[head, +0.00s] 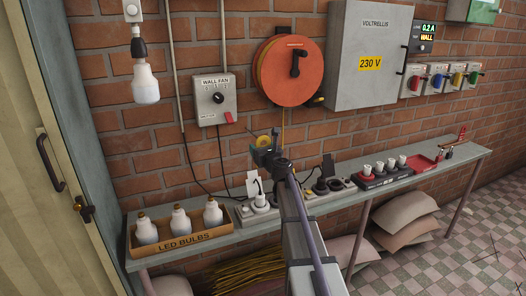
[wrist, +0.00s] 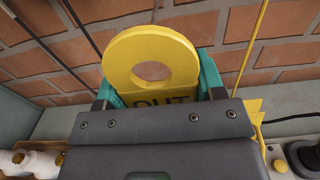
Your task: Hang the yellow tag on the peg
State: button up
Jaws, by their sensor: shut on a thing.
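The yellow tag (wrist: 120,62) is a flat piece with a round hole and dark lettering, partly hidden by the gripper body. My gripper (wrist: 160,92), with teal fingers on either side of the tag, is shut on it and holds it with the holed end up. In the head view the tag (head: 263,141) shows small at the tip of my gripper (head: 268,150), in front of the brick wall and above the bench, below and left of the orange reel. I cannot make out the peg clearly in either view.
The orange cable reel (head: 275,75) hangs on the wall, its yellow cord (wrist: 252,45) running down close right of my gripper. The wall fan box (head: 214,101) is to the left, the grey cabinet (head: 365,80) to the right. Bulbs, sockets and plugs line the bench (head: 190,240).

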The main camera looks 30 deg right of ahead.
jog(key=w+f+b, duration=0.1)
jog(key=w, duration=0.6)
jog(key=shift+w, duration=0.15)
dwell(0.3)
jog(key=shift+d, duration=0.1)
jog(key=o, duration=1)
jog(key=shift+c, duration=0.2)
jog(key=s, duration=1)
jog(key=shift+s+a, duration=0.3)
jog(key=shift+s, duration=0.1)
